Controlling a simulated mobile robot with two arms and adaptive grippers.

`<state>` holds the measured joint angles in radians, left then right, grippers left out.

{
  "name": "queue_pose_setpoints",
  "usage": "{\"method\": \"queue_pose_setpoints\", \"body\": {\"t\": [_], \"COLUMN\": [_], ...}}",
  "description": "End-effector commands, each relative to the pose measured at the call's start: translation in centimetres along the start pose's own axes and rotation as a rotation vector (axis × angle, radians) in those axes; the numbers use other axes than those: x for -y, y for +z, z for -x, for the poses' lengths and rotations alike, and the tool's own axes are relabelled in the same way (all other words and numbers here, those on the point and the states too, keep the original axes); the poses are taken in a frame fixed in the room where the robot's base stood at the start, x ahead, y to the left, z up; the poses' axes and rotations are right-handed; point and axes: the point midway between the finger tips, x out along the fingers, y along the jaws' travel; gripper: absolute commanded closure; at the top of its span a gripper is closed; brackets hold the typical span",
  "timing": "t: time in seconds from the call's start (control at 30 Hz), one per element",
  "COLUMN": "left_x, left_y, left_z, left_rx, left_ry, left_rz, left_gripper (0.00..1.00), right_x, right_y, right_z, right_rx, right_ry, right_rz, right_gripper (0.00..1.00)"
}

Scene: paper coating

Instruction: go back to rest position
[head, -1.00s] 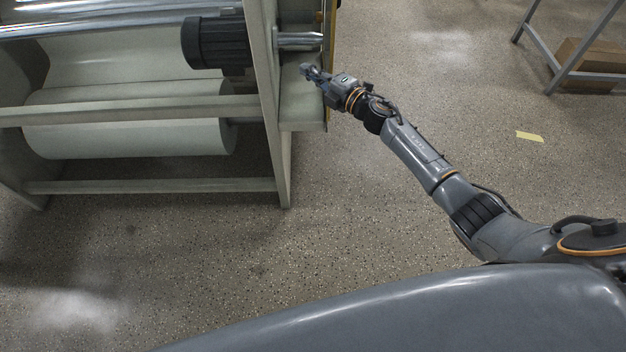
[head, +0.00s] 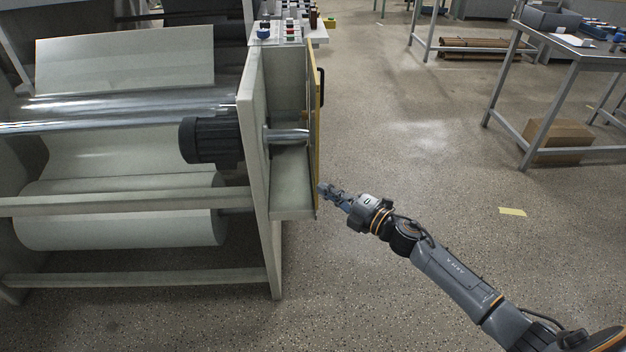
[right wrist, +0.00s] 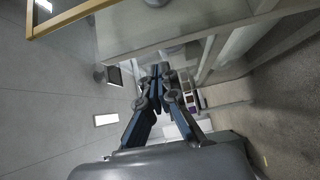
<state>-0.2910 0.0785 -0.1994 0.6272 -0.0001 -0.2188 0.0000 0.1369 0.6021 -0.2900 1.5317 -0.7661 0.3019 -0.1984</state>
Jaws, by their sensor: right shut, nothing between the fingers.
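My right gripper (head: 326,189) is shut and empty. In the head view it is beside the lower front corner of the coating machine's side cabinet, close to the edge of the yellow-edged door (head: 315,130). I cannot tell whether it touches the door. My right arm reaches in from the lower right. In the right wrist view the gripper fingers (right wrist: 160,78) are together, with nothing between them. The coating machine (head: 257,170) has a large paper roll (head: 120,232) and a black motor (head: 208,140). My left gripper is not in view.
The speckled floor (head: 410,160) between machine and table is clear, apart from a yellow marking (head: 512,212).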

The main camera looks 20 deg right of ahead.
Motion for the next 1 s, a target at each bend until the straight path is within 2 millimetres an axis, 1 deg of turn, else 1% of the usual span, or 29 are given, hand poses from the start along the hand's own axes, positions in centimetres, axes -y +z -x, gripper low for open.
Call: {"method": "queue_pose_setpoints", "body": {"t": [0.13,0.2,0.27,0.33,0.37,0.4,0.47,0.5,0.57,0.6,0.67,0.7,0.77,0.8,0.87,0.9,0.97,1.0], "left_x": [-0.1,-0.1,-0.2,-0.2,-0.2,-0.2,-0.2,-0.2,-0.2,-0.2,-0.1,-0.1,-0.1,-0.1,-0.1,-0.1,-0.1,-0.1], "left_y": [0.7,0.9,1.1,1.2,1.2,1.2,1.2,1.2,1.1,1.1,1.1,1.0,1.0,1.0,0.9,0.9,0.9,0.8], "left_z": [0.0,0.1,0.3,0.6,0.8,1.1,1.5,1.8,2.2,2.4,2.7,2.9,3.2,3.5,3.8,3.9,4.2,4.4], "left_rx": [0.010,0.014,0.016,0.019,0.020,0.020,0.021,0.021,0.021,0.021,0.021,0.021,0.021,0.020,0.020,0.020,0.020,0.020], "left_ry": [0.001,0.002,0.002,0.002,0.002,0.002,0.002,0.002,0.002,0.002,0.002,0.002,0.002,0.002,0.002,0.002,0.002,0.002], "left_rz": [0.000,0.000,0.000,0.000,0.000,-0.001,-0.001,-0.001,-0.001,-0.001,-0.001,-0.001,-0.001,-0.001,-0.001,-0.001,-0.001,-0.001], "left_gripper": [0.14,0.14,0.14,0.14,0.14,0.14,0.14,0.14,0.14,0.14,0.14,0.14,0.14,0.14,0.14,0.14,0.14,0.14], "right_x": [0.0,0.5,1.7,4.3,5.8,8.2,12.3,15.1,19.2,21.8,25.6,28.0,31.3,33.4,36.2,38.0,40.3,41.7], "right_y": [0.0,0.1,0.4,1.1,1.4,1.8,2.1,2.1,1.8,1.3,0.3,-0.6,-2.1,-3.4,-5.4,-6.9,-9.3,-11.1], "right_z": [0.4,0.5,0.8,1.4,1.9,2.7,4.3,5.7,7.9,9.5,12.1,13.8,16.7,18.7,21.7,23.8,26.9,29.0], "right_rx": [0.000,0.008,0.031,0.084,0.114,0.161,0.241,0.298,0.381,0.435,0.516,0.568,0.647,0.700,0.777,0.829,0.907,0.958], "right_ry": [0.000,-0.007,-0.023,-0.058,-0.079,-0.110,-0.163,-0.201,-0.257,-0.294,-0.350,-0.387,-0.444,-0.482,-0.537,-0.574,-0.630,-0.668], "right_rz": [0.000,-0.014,-0.053,-0.136,-0.183,-0.253,-0.365,-0.443,-0.550,-0.617,-0.715,-0.774,-0.859,-0.915,-0.992,-1.041,-1.112,-1.156], "right_gripper": [1.00,1.00,1.00,1.00,1.00,1.00,1.00,1.00,1.00,1.00,1.00,1.00,1.00,1.00,1.00,1.00,1.00,1.00]}}
